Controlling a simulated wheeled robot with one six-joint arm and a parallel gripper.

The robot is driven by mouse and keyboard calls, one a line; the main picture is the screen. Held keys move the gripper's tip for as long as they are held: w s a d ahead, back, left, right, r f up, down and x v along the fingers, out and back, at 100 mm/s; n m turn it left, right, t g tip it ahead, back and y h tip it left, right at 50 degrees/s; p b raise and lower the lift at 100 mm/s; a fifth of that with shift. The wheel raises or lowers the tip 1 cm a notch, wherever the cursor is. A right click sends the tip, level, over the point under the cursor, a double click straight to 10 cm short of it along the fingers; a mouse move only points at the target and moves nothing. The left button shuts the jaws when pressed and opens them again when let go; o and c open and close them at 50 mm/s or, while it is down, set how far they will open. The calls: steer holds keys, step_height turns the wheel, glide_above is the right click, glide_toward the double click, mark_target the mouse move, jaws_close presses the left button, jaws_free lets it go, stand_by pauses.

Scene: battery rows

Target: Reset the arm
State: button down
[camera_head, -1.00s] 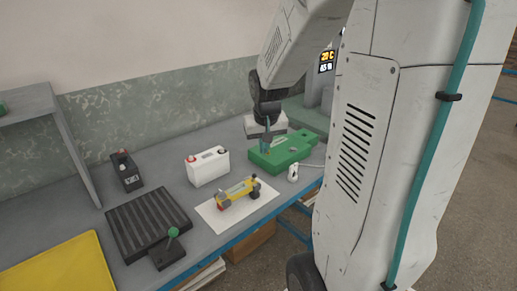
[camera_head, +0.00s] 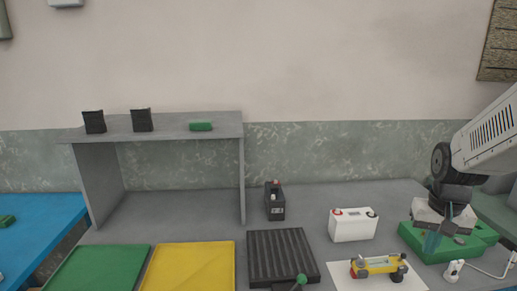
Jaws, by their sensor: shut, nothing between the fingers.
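My gripper (camera_head: 436,238) is at the right of the view, at the end of my arm, pointing down over a green block-shaped fixture (camera_head: 472,243) on the grey bench. The gripper is shut with nothing between its fingers. I cannot tell whether its fingertips touch the green fixture. A white battery (camera_head: 353,227) with a red cap stands upright to the left of the gripper. A yellow device (camera_head: 377,267) with dark ends lies on a white sheet (camera_head: 345,283) in front of the battery.
A ribbed black tray (camera_head: 281,255), a yellow tray (camera_head: 190,268) and a green tray (camera_head: 98,268) line the front. A white plug (camera_head: 453,271) with cable lies at right.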

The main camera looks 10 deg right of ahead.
steer(key=s+a+r+n, duration=0.2)
steer(key=s+a+r, duration=0.2)
steer(key=s+a, duration=0.3)
steer(key=s+a+r+n, duration=0.3)
steer(key=s+a, duration=0.3)
steer(key=a, duration=0.4)
steer(key=shift+s+a+r+y, duration=0.25)
steer(key=shift+s+r+y, duration=0.15)
steer(key=shift+r, duration=0.3)
steer(key=c, duration=1.4)
jaws_free()
steer(key=shift+a+r+n+t, duration=0.15)
steer(key=shift+a+n+t, duration=0.15)
steer(key=shift+t, duration=0.1)
steer(key=shift+d, duration=0.1)
